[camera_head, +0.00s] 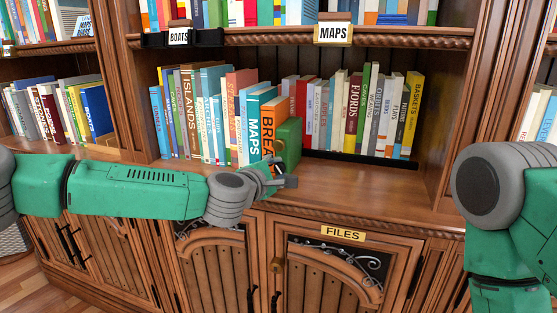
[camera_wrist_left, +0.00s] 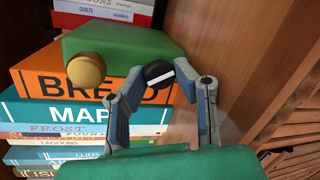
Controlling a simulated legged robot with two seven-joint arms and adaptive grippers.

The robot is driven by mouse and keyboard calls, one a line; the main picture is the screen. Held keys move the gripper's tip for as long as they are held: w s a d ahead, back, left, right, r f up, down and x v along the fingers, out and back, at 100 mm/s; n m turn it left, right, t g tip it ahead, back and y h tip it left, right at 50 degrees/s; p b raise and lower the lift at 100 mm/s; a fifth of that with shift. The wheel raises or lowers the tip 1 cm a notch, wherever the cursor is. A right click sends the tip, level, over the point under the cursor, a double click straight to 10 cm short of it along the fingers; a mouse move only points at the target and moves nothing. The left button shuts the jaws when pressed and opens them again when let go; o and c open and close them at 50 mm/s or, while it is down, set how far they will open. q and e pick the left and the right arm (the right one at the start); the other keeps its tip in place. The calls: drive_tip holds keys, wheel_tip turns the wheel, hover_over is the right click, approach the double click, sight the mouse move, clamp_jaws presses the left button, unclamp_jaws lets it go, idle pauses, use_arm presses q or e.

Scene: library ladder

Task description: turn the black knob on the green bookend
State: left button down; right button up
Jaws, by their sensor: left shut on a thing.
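The green bookend (camera_head: 290,142) stands on the middle shelf, at the right end of a row of books. It also shows in the left wrist view (camera_wrist_left: 120,45). The black knob (camera_wrist_left: 158,71), with a white mark across it, is on the bookend's face. A brass knob (camera_wrist_left: 86,70) sits to its left, apart from the fingers. My left gripper (camera_head: 280,181) is in front of the bookend. In the left wrist view, its two fingers (camera_wrist_left: 161,77) are shut on the black knob from both sides. In the head view the black knob cannot be made out. My right gripper is out of view.
Books (camera_wrist_left: 95,85) lean close beside the bookend, including orange and blue ones. More books (camera_head: 350,110) stand behind to the right. A bare strip of wooden shelf (camera_head: 360,178) lies to the right. A wooden upright (camera_head: 440,130) bounds the bay.

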use_arm(q)
drive_tip(key=m+p, duration=0.1)
drive_tip(key=m+y+p, duration=0.1)
drive_tip(key=m+p, duration=0.2)
drive_tip(key=shift+s+d+f+y, duration=0.1)
drive_tip(key=shift+s+d+y, duration=0.1)
drive_tip(key=shift+s+y, duration=0.1)
drive_tip(key=shift+f+m+p, duration=0.2)
drive_tip(key=shift+m+p, duration=0.5)
drive_tip(key=shift+m, duration=0.1)
drive_tip(key=shift+f, duration=0.1)
drive_tip(key=c, duration=1.3)
unclamp_jaws()
drive_tip(key=shift+s, duration=0.15)
drive_tip(key=shift+a, duration=0.1)
drive_tip(key=v, duration=1.1)
drive_tip(key=shift+s+r, duration=0.35)
drive_tip(key=shift+r, duration=0.1)
